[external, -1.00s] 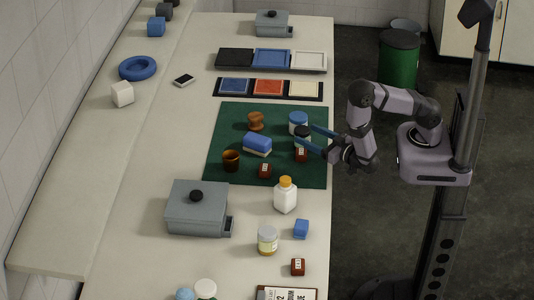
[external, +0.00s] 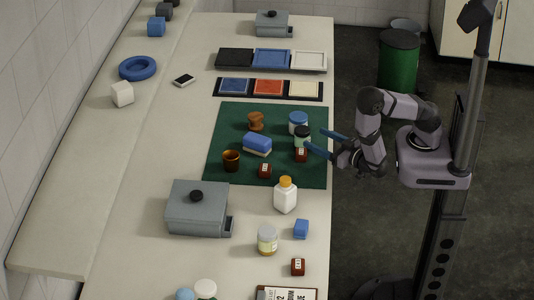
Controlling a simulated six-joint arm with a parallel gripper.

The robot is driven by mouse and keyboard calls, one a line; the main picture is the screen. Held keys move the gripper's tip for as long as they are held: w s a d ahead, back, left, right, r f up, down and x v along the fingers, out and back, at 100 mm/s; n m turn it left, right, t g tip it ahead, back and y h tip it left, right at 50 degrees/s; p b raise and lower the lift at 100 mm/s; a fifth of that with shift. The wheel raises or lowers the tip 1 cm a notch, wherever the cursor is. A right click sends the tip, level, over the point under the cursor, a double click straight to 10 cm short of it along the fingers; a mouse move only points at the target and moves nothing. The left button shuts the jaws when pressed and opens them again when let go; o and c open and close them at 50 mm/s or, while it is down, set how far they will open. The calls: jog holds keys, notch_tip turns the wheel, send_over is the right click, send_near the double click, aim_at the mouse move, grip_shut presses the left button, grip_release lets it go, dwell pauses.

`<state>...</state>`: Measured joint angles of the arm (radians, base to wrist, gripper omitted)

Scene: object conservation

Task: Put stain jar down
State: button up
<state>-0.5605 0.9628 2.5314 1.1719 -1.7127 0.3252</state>
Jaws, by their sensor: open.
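A small jar with a black lid and pale greenish body (external: 302,138) stands upright on the green mat (external: 228,121), near its right edge; it looks like the stain jar, though I cannot read a label. A white jar with a blue lid (external: 298,123) stands just behind it, and a small dark red block with a pale label (external: 301,155) is just in front. My gripper (external: 317,141) is open and empty, with its blue fingers to the right of the black-lidded jar. The fingers appear apart from the jar.
On the mat are a blue and white sponge-like block (external: 257,144), a brown cup (external: 231,160), a wooden piece (external: 256,121) and another red block (external: 265,170). A white bottle with an orange cap (external: 285,195) stands in front of the mat. A grey lidded box (external: 197,209) is front left.

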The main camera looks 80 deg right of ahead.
aim_at(309, 137)
jog(key=shift+w+d+f+b, duration=0.1)
jog(key=shift+w+f+b, duration=0.1)
jog(key=shift+f+b, duration=0.45)
jog(key=shift+w+d+f+b, duration=0.15)
jog(key=shift+f+b, duration=0.1)
jog(key=shift+b, duration=0.8)
jog(key=shift+r, duration=0.1)
jog(key=shift+w, duration=0.1)
jog(key=shift+w+d+r+p, duration=0.1)
jog(key=shift+w+p, duration=0.05)
jog(key=shift+p, duration=0.2)
jog(key=shift+x, duration=0.8)
jog(key=shift+w+d+r+p, duration=0.15)
jog(key=shift+w+d+p, duration=0.3)
jog(key=shift+p, duration=0.35)
jog(key=p+x, duration=0.1)
jog(key=x, duration=0.2)
jog(key=shift+a+p, duration=0.1)
jog(key=shift+p, duration=0.2)
jog(key=shift+w+d, duration=0.25)
jog(key=shift+w, duration=0.2)
